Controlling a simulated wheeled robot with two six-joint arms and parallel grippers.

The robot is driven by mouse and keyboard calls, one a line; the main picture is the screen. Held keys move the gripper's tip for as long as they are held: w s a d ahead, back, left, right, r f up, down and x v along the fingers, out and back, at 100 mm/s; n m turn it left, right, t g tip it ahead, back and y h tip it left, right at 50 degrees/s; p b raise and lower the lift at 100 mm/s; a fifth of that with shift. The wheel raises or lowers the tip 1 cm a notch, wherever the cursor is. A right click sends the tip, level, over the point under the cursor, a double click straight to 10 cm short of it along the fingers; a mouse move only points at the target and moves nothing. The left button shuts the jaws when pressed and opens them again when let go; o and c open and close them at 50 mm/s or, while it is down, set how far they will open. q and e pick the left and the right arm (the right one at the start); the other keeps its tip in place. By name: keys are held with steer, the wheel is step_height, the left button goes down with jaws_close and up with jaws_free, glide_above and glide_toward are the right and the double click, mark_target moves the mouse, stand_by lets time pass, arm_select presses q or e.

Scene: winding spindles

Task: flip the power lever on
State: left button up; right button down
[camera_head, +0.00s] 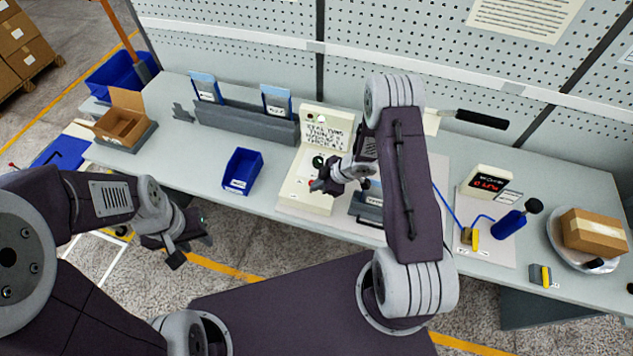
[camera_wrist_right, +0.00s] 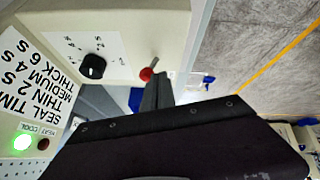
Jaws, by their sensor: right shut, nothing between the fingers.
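The cream sealing machine (camera_head: 297,190) stands at the middle of the table with a printed seal-time sign. The power lever (camera_wrist_right: 147,74), a short metal rod with a red ball tip, sticks out of its panel in the right wrist view. My right gripper (camera_wrist_right: 158,90) is shut and empty, its dark fingers right beside the red ball; I cannot tell whether they touch. In the head view my right gripper (camera_head: 325,186) is over the machine's front and mostly covers the lever. My left gripper (camera_head: 188,246) hangs open and empty in front of the table.
A black dial (camera_wrist_right: 92,66) sits near the lever, and a green lamp (camera_wrist_right: 22,143) glows beside a dark red one. A blue bin (camera_head: 242,171) stands left of the machine. A digital display box (camera_head: 487,182) and blue bottle (camera_head: 508,224) stand to the right.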

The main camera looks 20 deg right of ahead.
steer(key=shift+s+a+r+p, duration=0.1)
steer(key=shift+s+r+p, duration=0.05)
steer(key=shift+r+p, duration=0.65)
steer(key=shift+p, duration=0.05)
